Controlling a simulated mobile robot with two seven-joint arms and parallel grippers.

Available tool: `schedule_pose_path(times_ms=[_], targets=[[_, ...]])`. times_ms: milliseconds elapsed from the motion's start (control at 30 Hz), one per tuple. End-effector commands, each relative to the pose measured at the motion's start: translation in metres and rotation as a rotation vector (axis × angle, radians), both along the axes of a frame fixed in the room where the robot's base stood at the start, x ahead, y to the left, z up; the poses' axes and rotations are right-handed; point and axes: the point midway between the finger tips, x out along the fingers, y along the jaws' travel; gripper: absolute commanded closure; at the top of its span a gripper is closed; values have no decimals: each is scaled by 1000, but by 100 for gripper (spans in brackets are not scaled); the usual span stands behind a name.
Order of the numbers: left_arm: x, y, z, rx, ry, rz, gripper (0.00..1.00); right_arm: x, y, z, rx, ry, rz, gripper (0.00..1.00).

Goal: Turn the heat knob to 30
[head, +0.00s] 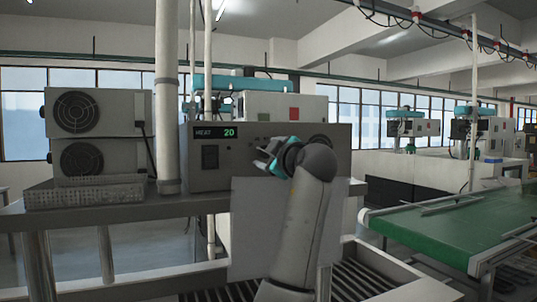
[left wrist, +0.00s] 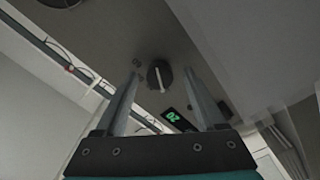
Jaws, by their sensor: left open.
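The control panel (head: 240,178) is a grey box on the bench. Its display (head: 222,132) reads HEAT 20 in green. My left gripper (head: 267,160) is in front of the panel's face, to the right of the display. In the left wrist view the heat knob (left wrist: 155,78) is round and dark with a pale pointer bar. It appears between the tips of my open left gripper (left wrist: 162,86); I cannot tell whether they touch it. The display also shows there (left wrist: 176,119), turned over. In the head view the knob is hidden behind my gripper. My right gripper is out of view.
A dark switch (head: 210,157) sits on the panel below the display. Two stacked fan units (head: 98,112) stand above a mesh basket (head: 85,194) on the left. A white pipe (head: 167,90) rises beside the panel. A green conveyor (head: 440,228) lies at the right.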

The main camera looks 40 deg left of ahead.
Motion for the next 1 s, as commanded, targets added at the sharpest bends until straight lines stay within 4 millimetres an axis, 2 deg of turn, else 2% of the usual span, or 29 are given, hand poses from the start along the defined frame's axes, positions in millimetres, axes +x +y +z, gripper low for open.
schedule_pose_path(times_ms=[233, 500, 700, 833, 1000], targets=[[-11, -24, -2, 0, -2, -4, 28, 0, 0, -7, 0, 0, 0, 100], [-42, -82, -3, -3, -3, -6, 28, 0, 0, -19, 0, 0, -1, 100], [-61, -116, -3, -2, -1, -4, 28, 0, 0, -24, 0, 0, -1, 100], [-68, -128, -3, -1, -1, -2, 28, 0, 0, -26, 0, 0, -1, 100], [-72, -134, -2, -1, 2, 0, 28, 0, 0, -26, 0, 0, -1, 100]])
